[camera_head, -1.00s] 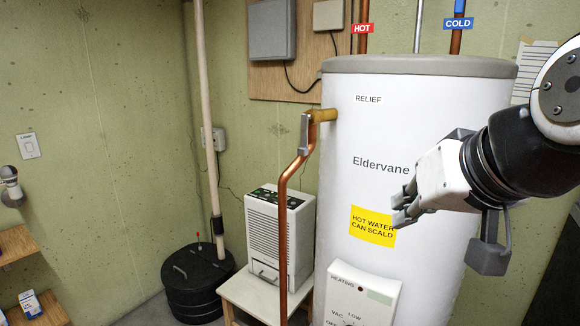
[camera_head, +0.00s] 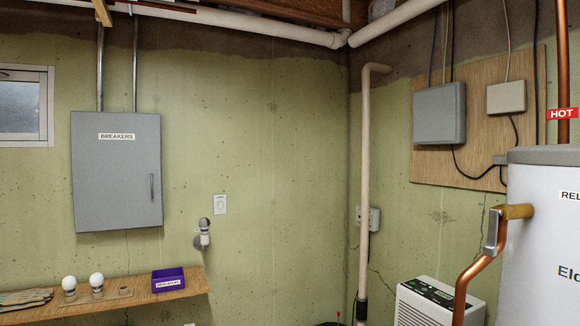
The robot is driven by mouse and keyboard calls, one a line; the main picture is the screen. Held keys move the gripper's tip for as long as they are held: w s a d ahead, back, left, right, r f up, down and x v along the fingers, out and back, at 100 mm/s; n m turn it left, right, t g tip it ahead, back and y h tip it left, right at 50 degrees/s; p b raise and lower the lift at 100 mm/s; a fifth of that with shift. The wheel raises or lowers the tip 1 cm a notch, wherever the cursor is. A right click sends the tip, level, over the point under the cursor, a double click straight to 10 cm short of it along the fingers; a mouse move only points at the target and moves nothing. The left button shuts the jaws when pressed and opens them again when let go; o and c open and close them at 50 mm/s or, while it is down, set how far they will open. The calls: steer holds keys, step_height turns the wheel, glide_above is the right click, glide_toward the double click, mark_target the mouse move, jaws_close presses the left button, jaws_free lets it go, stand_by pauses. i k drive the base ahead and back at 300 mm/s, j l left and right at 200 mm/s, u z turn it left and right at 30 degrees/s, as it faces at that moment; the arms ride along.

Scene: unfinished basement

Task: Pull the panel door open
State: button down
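The panel door is the grey front of the breaker box (camera_head: 117,185), on the green wall at the left of the head view. It carries a label reading BREAKERS and has a small dark vertical handle (camera_head: 152,187) on its right side. The door looks closed, flush with the box. My gripper and arm are not in view now.
A wall lamp (camera_head: 203,236) sits right of the box. The water heater (camera_head: 545,240), copper pipe (camera_head: 468,285) and white dehumidifier (camera_head: 424,302) stand at the right.

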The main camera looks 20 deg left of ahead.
mark_target(117, 184)
steer(key=u, duration=1.7)
steer(key=i+u, duration=0.15)
steer(key=i+l, duration=0.1)
steer(key=i, duration=0.45)
steer(key=i+u, duration=0.1)
steer(key=i, duration=0.45)
steer(key=i+l+u, duration=0.1)
steer(key=i, duration=0.45)
steer(key=l, duration=0.1)
